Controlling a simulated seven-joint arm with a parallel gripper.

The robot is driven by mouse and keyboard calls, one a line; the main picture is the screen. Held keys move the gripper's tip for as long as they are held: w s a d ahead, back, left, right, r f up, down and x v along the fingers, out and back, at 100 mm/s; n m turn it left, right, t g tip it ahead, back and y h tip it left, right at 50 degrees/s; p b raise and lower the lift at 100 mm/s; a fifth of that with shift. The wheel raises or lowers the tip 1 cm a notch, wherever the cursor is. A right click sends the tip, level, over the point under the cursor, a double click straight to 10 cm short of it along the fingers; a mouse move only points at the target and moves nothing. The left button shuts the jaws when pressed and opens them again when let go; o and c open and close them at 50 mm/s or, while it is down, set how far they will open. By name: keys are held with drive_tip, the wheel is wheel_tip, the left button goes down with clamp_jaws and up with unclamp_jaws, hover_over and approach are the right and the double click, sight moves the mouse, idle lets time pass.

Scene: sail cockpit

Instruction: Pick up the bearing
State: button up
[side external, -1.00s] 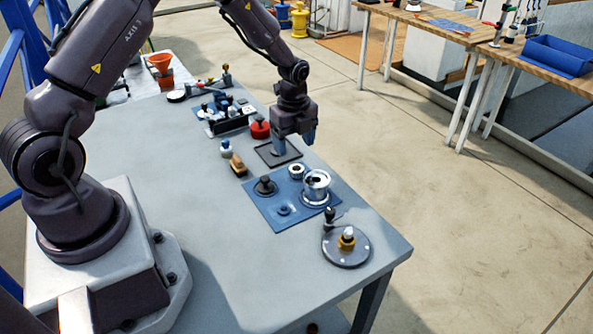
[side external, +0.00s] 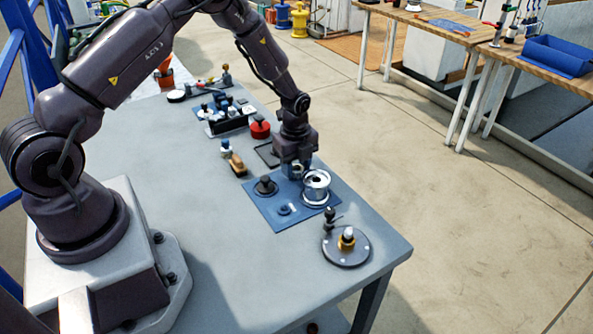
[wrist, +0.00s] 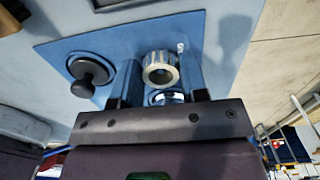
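The bearing (wrist: 159,68) is a silvery ring with a striped outer side and a dark centre hole. In the wrist view it sits between the two blue fingers of my gripper (wrist: 158,72), with its hole facing the camera. In the side view my gripper (side external: 297,169) is low over the back of the blue mat (side external: 262,212), and the bearing (side external: 298,171) is partly hidden by the fingers. The fingers stand apart, one on each side of the bearing. Any gap beside it is too small to judge.
A silver cup-shaped housing (side external: 316,187) stands just right of my gripper. A black knobbed part (side external: 265,186) and a small blue ring (side external: 284,210) are on the mat. A round fixture (side external: 346,246) stands nearer the front. The table's front left is clear.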

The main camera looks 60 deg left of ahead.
drive_tip(key=c, duration=0.4)
drive_tip(key=shift+r, duration=0.1)
drive_tip(key=shift+r, duration=0.55)
drive_tip(key=s+d+r, duration=0.3)
drive_tip(key=s+r, duration=0.8)
drive_tip(key=s, duration=0.2)
drive_tip(key=shift+s+d+r, duration=0.25)
drive_tip(key=shift+s+r, duration=0.05)
drive_tip(key=shift+r, duration=0.05)
drive_tip(key=shift+r, duration=0.15)
drive_tip(key=shift+r, duration=1.35)
